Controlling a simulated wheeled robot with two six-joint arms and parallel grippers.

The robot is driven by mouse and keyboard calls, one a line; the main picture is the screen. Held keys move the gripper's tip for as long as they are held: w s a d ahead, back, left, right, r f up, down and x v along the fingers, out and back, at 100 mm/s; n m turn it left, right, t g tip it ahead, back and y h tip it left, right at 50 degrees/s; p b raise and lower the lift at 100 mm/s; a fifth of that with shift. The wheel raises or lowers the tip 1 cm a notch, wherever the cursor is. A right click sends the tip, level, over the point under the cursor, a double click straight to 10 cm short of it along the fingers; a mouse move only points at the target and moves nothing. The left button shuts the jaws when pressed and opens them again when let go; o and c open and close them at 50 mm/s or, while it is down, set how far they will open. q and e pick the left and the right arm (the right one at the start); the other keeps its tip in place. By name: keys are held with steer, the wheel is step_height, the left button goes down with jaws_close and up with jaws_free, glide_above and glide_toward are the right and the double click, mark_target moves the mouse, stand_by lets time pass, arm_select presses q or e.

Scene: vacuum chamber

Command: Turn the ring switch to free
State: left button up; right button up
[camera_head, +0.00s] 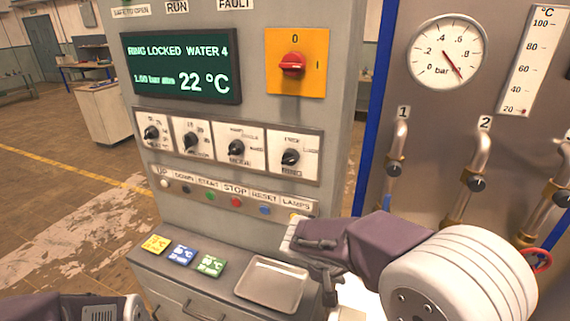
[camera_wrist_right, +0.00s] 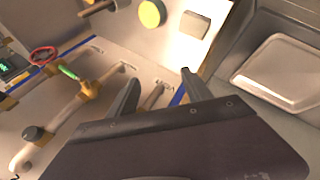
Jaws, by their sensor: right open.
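The ring switch (camera_head: 290,157) is the rightmost of several black knobs on the grey control cabinet. Its plate is labelled RING below; I cannot read its pointer position for certain. The green display (camera_head: 180,68) reads RING LOCKED, WATER 4. My right gripper (camera_head: 308,262) is below and slightly right of the switch, in front of the cabinet's lower right edge, apart from the switch. In the right wrist view its two fingers (camera_wrist_right: 160,84) are spread with nothing between them. Only part of my left arm shows at the bottom left; its fingers are out of view.
A red rotary switch (camera_head: 292,65) on a yellow plate is above the knobs; a button row (camera_head: 235,200) is below them. A metal tray (camera_head: 272,284) and coloured cards (camera_head: 182,255) lie on the ledge. Pipes with valves (camera_head: 477,184) and a gauge (camera_head: 447,52) stand right.

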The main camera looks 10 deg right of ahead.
steer(key=w+a+r+t+h+b, duration=0.2)
steer(key=w+a+r+t+h, duration=0.15)
steer(key=w+r, duration=0.5)
steer(key=t+b, duration=0.4)
steer(key=t, duration=0.5)
glide_toward(287, 161)
steer(key=shift+n+y, duration=0.3)
steer(key=shift+y, duration=0.05)
steer(key=p+x, duration=0.1)
steer(key=x, duration=0.2)
steer(key=p+x, duration=0.1)
steer(key=x, duration=0.2)
steer(key=p+x, duration=0.2)
steer(key=x, duration=0.1)
steer(key=shift+s+d+r, duration=0.1)
steer(key=shift+r, duration=0.25)
steer(key=shift+w+d+f, duration=0.2)
steer(key=shift+w+d, duration=0.1)
steer(key=shift+w, duration=0.15)
arm_select(q)
steer(key=f, duration=0.1)
steer(key=w+f, duration=0.1)
steer(key=f, duration=0.1)
steer(key=shift+a, duration=0.15)
arm_select(e)
jaws_close()
